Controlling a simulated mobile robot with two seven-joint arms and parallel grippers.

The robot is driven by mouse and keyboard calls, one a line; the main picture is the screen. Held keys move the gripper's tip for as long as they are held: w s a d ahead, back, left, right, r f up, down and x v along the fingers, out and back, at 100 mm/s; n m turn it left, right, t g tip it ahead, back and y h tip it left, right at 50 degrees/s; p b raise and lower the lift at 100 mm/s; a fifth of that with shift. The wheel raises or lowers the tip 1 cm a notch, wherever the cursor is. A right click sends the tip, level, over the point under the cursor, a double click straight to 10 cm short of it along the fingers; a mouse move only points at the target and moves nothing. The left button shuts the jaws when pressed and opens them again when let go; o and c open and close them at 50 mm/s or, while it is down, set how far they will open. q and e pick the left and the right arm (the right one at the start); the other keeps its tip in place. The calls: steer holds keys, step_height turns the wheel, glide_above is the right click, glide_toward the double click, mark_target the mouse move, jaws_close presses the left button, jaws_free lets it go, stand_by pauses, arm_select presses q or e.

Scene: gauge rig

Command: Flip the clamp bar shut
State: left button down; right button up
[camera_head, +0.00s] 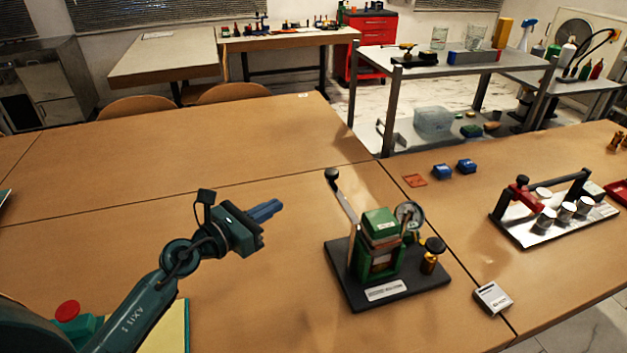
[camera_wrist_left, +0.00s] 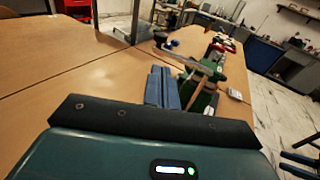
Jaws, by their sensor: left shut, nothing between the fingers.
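The gauge rig (camera_head: 378,245) has a green block, a round dial and a brass-coloured post on a black base plate (camera_head: 400,290). Its clamp bar (camera_head: 344,201) is a pale lever with a black knob, raised and leaning up to the left, clear of the green block. In the left wrist view the clamp bar (camera_wrist_left: 189,59) shows just beyond my fingers. My left gripper (camera_head: 278,205) is left of the rig, its blue fingers shut and empty, apart from the bar. In the left wrist view the gripper (camera_wrist_left: 163,75) partly hides the rig. My right gripper is not in view.
A small grey-white box (camera_head: 492,298) lies right of the rig. A rack with white cups (camera_head: 565,211) stands farther right. The wooden table left of the rig is mostly clear.

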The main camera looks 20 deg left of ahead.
mark_target(327, 176)
arm_select(q)
steer(key=x, duration=1.4)
